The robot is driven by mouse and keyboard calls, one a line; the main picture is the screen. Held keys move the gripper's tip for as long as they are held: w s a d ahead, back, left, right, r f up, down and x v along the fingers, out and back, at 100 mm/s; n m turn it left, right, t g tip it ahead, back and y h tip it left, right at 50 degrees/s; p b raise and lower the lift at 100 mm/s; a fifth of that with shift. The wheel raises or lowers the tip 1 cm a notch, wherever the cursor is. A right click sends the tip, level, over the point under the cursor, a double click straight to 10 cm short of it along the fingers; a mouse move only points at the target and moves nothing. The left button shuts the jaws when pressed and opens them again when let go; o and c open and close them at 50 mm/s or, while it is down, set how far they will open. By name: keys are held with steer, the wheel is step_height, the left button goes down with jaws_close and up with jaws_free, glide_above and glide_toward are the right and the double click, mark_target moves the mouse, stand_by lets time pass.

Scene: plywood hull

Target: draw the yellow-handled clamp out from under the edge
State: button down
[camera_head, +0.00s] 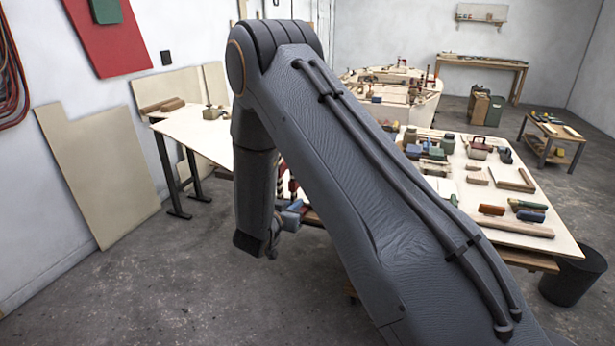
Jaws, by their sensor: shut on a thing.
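My arm crosses the middle of the picture, rising to an elbow and then dropping to a dark wrist near the left end of the plywood workbench (535,240). My gripper's fingers do not show; they are hidden behind my arm. I cannot make out the yellow-handled clamp. Small blue-grey parts (291,217) show just right of my wrist, by the bench's left end, too small and covered to name. Most of the bench's near edge is hidden by my arm.
The workbench holds several tools, blocks and boxes. A boat hull (415,80) stands behind it. A pale side table (195,138) stands at left, with a plywood sheet (95,175) leaning on the wall. A dark bin (573,278) stands at right. The left foreground floor is clear.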

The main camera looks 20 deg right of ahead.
mark_target(291, 175)
steer(key=s+a, duration=0.1)
steer(key=s+a+p, duration=0.1)
steer(key=shift+s, duration=0.35)
stand_by(0.4)
steer(key=shift+r, duration=0.1)
steer(key=shift+r+p, duration=3.6)
steer(key=shift+r, duration=4.85)
